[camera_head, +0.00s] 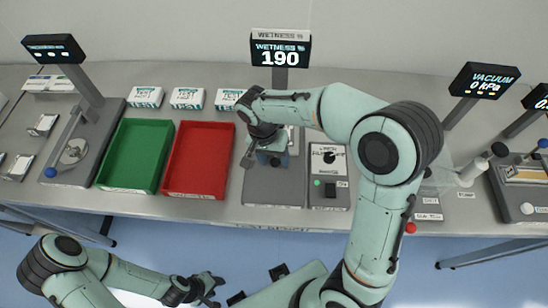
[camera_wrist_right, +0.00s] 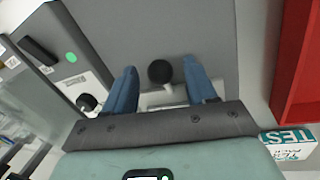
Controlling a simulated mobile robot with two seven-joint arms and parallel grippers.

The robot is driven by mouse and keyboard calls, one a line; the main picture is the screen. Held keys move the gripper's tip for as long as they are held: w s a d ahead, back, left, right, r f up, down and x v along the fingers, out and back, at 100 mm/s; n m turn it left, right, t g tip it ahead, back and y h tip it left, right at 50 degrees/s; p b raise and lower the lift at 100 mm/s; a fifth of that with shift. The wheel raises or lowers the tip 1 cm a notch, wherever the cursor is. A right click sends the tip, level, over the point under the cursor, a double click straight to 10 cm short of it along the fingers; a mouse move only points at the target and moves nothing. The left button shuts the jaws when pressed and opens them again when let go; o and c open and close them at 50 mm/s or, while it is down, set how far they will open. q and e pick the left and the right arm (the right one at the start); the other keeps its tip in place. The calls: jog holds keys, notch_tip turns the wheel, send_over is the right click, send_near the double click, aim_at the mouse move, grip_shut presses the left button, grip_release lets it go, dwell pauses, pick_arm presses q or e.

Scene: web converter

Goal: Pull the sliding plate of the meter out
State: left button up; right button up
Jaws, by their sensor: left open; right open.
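In the right wrist view, a round black knob (camera_wrist_right: 160,72) stands between the blue fingers of my right gripper (camera_wrist_right: 159,66), with gaps on both sides. A pale plate (camera_wrist_right: 168,96) shows below the knob, partly hidden by the fingers and palm. In the head view my right gripper (camera_head: 271,155) is over the meter, open and pointing down, and its arm hides part of it. My left gripper (camera_head: 207,291) is open and empty, low in front of the bench.
A red tray (camera_head: 196,195) and a green tray (camera_head: 128,188) lie left of the meter. A control box (camera_head: 326,200) with a dial stands directly right of it. Several small test boxes (camera_head: 187,98) line the back. A vacuum unit (camera_head: 484,79) is at right.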

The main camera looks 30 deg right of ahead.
aim_at(275, 185)
jog(key=shift+f, duration=0.15)
grip_shut()
jog(key=s+a+b, duration=0.1)
jog(key=s+a, duration=0.1)
jog(key=s, duration=0.1)
jog(key=s+a+b, duration=0.1)
jog(key=s, duration=0.1)
jog(key=shift+f+b, duration=0.25)
jog(key=shift+b, duration=0.1)
jog(key=s+a, duration=0.1)
jog(key=s+a+b, duration=0.1)
jog(key=s, duration=0.1)
jog(key=s+a, duration=0.1)
jog(key=shift+s+r, duration=0.25)
jog(key=shift+s, duration=0.1)
pick_arm(q)
jog(key=s+f, duration=0.2)
jog(key=f, duration=0.1)
jog(key=s+f, duration=0.1)
jog(key=f, duration=0.1)
jog(key=shift+s, duration=0.1)
pick_arm(e)
grip_release()
